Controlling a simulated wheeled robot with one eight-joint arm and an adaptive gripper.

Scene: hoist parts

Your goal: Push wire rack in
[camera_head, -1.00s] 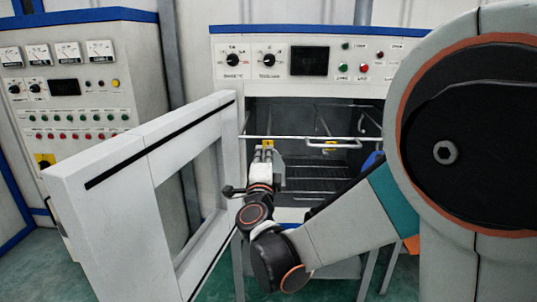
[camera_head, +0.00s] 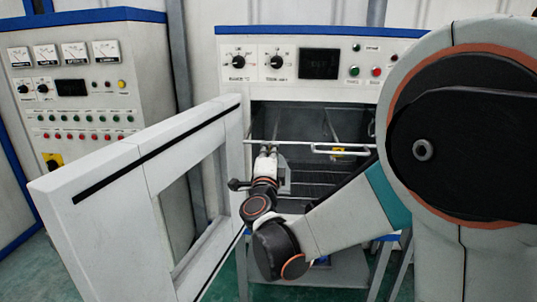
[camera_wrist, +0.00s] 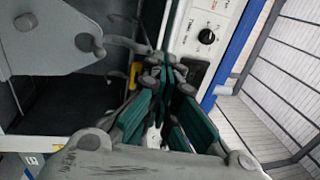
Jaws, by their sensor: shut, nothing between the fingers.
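The wire rack (camera_head: 290,143) sits in the open oven chamber, with its pale front bar running across the mouth. A looped handle (camera_head: 340,151) shows on its right part. My gripper (camera_head: 268,149) is at the left part of the front bar, fingers pointing into the oven. It looks at or very near the bar; I cannot tell whether it touches. In the wrist view the teal-padded fingers (camera_wrist: 165,77) are closed together with nothing between them. Part of the rack behind my arm is hidden.
The oven door (camera_head: 150,165) stands open on the left, close to my wrist. The oven's control panel (camera_head: 310,63) is above the opening. Another control cabinet (camera_head: 85,95) stands at the far left.

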